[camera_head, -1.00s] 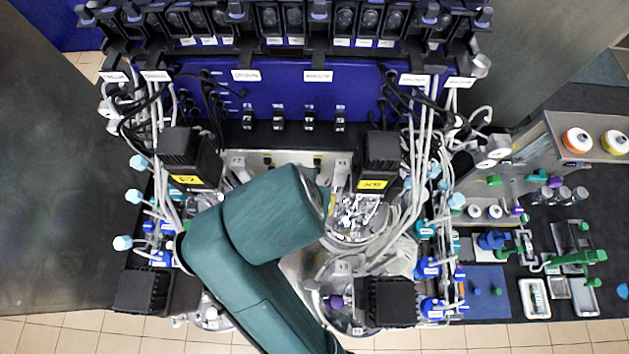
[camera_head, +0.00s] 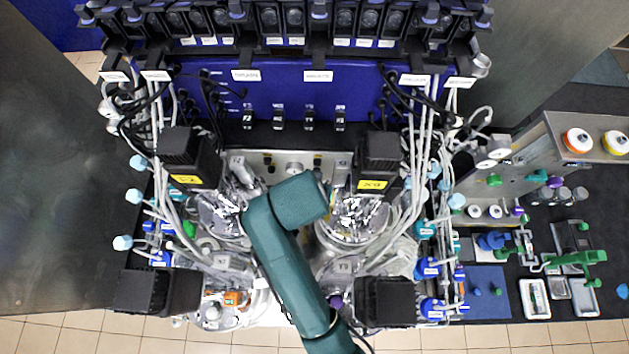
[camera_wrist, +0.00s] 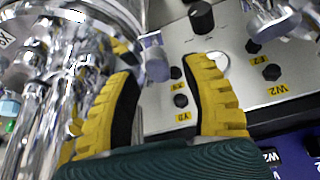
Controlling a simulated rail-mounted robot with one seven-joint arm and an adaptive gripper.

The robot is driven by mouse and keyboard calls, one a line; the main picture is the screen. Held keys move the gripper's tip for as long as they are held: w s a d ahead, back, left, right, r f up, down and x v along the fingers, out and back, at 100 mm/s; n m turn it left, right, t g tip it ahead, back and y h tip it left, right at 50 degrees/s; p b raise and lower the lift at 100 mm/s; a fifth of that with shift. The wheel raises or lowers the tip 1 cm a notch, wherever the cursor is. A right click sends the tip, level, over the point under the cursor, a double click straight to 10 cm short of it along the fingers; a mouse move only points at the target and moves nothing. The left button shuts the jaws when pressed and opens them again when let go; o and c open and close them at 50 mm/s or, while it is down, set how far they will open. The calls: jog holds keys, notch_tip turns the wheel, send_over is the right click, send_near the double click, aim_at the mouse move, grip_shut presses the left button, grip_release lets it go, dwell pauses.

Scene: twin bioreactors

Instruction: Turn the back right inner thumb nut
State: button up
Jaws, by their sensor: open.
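In the wrist view, my gripper (camera_wrist: 163,66) has its two yellow ribbed fingers spread apart. A small grey metal cylinder (camera_wrist: 155,58), which looks like the thumb nut, shows between the fingertips, nearer the left one; I cannot tell whether they touch. It stands beside a shiny metal vessel (camera_wrist: 100,25) at the left. In the head view, my arm covers my gripper and the place below it, between the two back reactors. The back right reactor (camera_head: 352,218) has a black motor (camera_head: 380,150) with a yellow label.
A pale panel with black knobs (camera_wrist: 201,17) and yellow labels lies behind the fingers. Another metal fitting (camera_wrist: 278,20) is at the upper right. In the head view, the back left motor (camera_head: 188,150), hoses and the front motors (camera_head: 388,300) crowd the space around my arm.

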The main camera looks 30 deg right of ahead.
jog(key=shift+w+d+f, duration=0.1)
jog(key=shift+f, duration=0.2)
grip_shut()
jog(key=shift+m, duration=0.3)
jog(key=m+g, duration=0.1)
jog(key=m, duration=0.2)
jog(key=m+g+h, duration=0.1)
jog(key=m, duration=0.2)
jog(key=shift+f, duration=0.1)
jog(key=m, duration=0.1)
jog(key=m+g, duration=0.1)
jog(key=m, duration=0.1)
jog(key=shift+s+m+g, duration=0.2)
jog(key=shift+m+g, duration=0.7)
jog(key=shift+m, duration=0.9)
